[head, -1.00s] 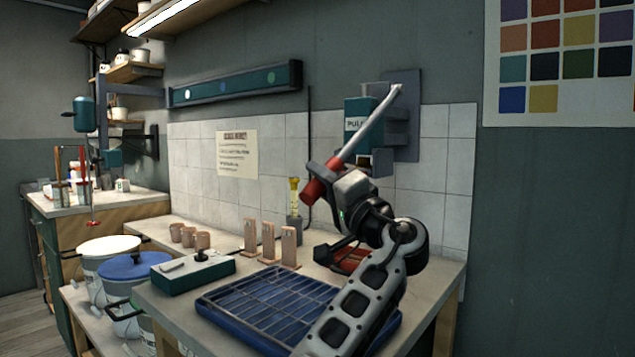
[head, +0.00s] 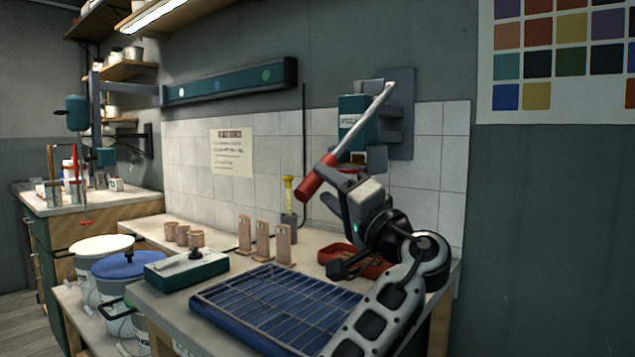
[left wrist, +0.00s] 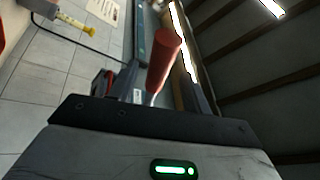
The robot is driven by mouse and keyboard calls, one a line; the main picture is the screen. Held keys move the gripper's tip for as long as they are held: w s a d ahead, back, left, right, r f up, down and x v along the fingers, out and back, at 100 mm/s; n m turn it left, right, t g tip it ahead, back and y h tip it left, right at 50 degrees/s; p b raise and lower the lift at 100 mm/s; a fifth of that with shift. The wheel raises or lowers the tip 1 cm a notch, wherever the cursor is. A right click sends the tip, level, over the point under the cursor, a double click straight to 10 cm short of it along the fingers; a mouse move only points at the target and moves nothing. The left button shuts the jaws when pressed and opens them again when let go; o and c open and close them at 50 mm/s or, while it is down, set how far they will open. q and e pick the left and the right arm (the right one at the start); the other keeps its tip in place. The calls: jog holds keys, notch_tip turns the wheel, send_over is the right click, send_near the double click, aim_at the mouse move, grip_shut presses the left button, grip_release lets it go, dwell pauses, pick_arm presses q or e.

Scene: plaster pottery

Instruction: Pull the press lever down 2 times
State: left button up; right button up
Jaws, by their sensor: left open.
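The press lever is a pale metal rod with a red handle (head: 318,178). It slants down and left from the wall-mounted press (head: 354,112), a teal and grey unit on a grey plate. My left gripper (head: 336,186) is open, just right of and below the red handle in the head view. In the left wrist view the red handle (left wrist: 164,60) stands ahead, between the two fingers of the left gripper (left wrist: 166,82). The fingers do not close on it; I cannot tell whether one touches it. My right gripper is not in view.
Below on the bench are a blue rack tray (head: 270,305), a red tray (head: 372,264), a teal box (head: 187,270) and several clay pieces (head: 262,240). A yellow-topped tool (head: 288,195) stands by the tiled wall. Lidded buckets (head: 124,265) stand at left.

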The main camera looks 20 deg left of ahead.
pick_arm(q)
jog(key=b+v, duration=0.1)
jog(key=v, duration=1)
jog(key=shift+s+d+f, duration=0.2)
jog(key=shift+d, duration=0.1)
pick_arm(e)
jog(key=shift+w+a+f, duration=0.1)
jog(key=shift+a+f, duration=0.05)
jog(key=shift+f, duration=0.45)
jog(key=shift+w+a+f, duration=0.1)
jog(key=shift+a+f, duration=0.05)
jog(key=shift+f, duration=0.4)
